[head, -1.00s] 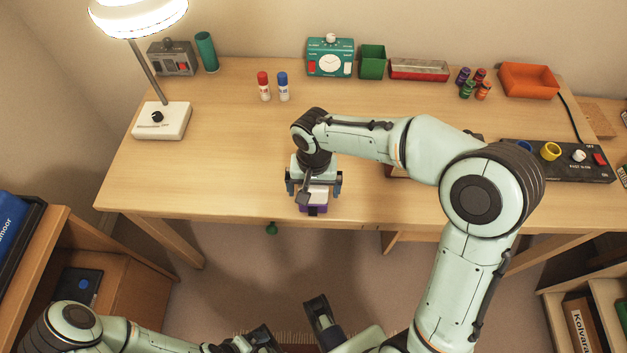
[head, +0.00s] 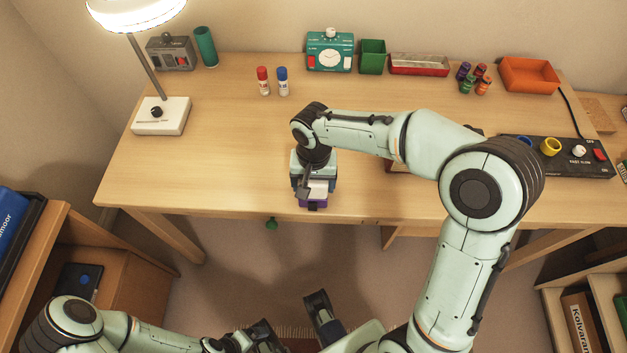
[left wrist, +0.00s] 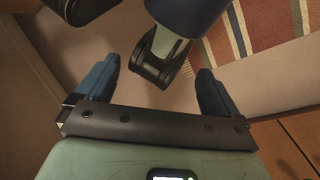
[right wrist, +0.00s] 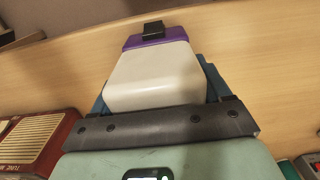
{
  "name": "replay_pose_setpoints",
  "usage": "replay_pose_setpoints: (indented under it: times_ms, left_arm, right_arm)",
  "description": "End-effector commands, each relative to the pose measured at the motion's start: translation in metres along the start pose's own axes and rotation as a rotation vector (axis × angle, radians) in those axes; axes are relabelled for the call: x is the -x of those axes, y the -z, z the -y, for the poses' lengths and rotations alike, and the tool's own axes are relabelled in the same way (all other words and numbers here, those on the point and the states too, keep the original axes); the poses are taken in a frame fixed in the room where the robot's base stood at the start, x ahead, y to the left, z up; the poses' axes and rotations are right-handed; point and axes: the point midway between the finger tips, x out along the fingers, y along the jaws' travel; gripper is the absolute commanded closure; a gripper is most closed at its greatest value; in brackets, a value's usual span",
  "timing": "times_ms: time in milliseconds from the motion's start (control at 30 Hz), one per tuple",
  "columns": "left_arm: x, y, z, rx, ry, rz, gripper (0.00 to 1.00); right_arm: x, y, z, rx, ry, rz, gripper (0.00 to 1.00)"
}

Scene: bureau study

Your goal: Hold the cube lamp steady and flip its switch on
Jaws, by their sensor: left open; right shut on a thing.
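The cube lamp (head: 318,187) stands near the front edge of the desk, in the middle of the head view. It has a white, unlit-looking cube, a purple base (head: 312,204) and a small black switch at its front. In the right wrist view its white body (right wrist: 155,78) fills the space between the fingers, and the black switch (right wrist: 153,30) sticks out at the far end. My right gripper (right wrist: 158,92) is shut on the lamp's white body from above. My left gripper (left wrist: 158,85) is open and empty, low in front of the desk and away from the lamp.
A lit desk lamp (head: 161,116) stands at the left. Two glue sticks (head: 273,81), a teal clock box (head: 330,51), a green bin (head: 372,57) and an orange tray (head: 530,75) are at the back. A black control panel (head: 575,165) is at the right. Desk left of the lamp is clear.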

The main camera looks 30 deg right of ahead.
Motion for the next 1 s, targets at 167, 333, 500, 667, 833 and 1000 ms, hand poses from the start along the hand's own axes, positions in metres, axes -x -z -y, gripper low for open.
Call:
replay_pose_setpoints:
  times_ms: [167, 333, 500, 667, 833, 1000]
  left_arm:
    - [0.005, 0.011, -0.01, -0.045, 0.009, -0.033, 0.65]
    - [0.025, 0.044, -0.05, -0.202, 0.036, -0.15, 1.0]
    - [0.061, 0.074, -0.117, -0.402, 0.058, -0.313, 1.0]
    - [0.103, 0.08, -0.185, -0.568, 0.058, -0.454, 1.0]
    - [0.151, 0.064, -0.253, -0.717, 0.039, -0.586, 1.0]
    - [0.199, 0.028, -0.309, -0.842, 0.003, -0.688, 1.0]
  right_arm:
    - [0.001, 0.0, 0.0, 0.0, 0.001, -0.001, 0.63]
    - [0.001, 0.0, 0.0, 0.0, 0.001, -0.001, 0.63]
    - [0.001, 0.0, 0.0, 0.0, 0.001, -0.001, 0.63]
    - [0.001, 0.0, 0.0, 0.0, 0.001, -0.001, 0.63]
    - [0.001, 0.0, 0.0, 0.0, 0.001, -0.001, 0.63]
    - [0.001, 0.0, 0.0, 0.0, 0.001, -0.001, 0.63]
